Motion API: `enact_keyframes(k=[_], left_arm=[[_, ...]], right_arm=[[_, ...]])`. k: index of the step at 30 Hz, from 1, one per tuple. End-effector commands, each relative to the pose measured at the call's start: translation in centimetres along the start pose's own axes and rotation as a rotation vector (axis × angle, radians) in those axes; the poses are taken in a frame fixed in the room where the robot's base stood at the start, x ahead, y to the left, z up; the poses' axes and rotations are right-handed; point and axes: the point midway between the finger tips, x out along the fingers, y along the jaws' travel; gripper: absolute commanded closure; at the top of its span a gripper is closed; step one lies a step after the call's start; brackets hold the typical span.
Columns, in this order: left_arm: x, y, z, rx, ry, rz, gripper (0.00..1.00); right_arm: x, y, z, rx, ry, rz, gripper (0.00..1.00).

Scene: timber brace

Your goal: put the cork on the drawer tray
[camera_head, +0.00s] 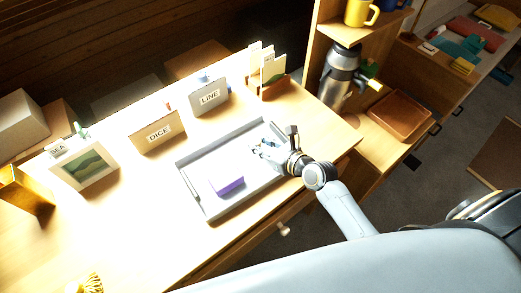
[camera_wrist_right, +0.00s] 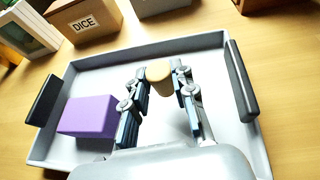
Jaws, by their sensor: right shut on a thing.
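The cork (camera_wrist_right: 159,76) is a small tan piece in the right wrist view, between the fingertips of my right gripper (camera_wrist_right: 160,82). My right gripper is shut on it. In the head view, my right gripper (camera_head: 265,150) is over the right part of the grey drawer tray (camera_head: 202,200), and the cork is too small to make out. The tray also shows in the right wrist view (camera_wrist_right: 195,52), with dark handles on two sides. I cannot tell whether the cork touches the tray floor. My left gripper is not in view.
A purple block (camera_head: 228,185) lies in the tray, left of my right gripper. Behind the tray stand a DICE box (camera_head: 158,135), a LINE box (camera_head: 210,99) and a picture frame (camera_head: 85,168). A shelf with a steel flask (camera_head: 340,75) is to the right.

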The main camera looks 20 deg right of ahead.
Motion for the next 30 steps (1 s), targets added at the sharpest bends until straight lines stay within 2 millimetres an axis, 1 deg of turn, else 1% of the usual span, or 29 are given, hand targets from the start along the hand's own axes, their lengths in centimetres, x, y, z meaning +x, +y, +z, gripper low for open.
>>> enact_keyframes(k=[1, 3, 6, 18, 19, 22, 30], left_arm=[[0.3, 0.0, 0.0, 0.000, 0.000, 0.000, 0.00], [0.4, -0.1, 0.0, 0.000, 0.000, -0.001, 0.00], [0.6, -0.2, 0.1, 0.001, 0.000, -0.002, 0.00], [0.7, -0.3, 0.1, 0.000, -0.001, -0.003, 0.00], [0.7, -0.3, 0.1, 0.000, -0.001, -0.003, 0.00], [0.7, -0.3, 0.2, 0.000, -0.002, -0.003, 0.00], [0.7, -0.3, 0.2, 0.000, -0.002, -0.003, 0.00]], right_arm=[[0.5, -0.2, -0.8, -0.002, 0.004, 0.000, 0.87], [0.8, -0.2, -1.9, -0.002, 0.005, 0.000, 0.87], [1.2, -0.2, -2.8, -0.003, 0.003, -0.001, 0.87], [1.5, -0.1, -3.3, 0.002, 0.001, -0.001, 0.87], [1.5, -0.1, -3.3, 0.002, 0.001, -0.001, 0.72], [1.4, -0.1, -3.2, 0.001, 0.001, -0.001, 0.52], [1.4, -0.1, -3.2, 0.000, 0.001, -0.001, 0.52]])
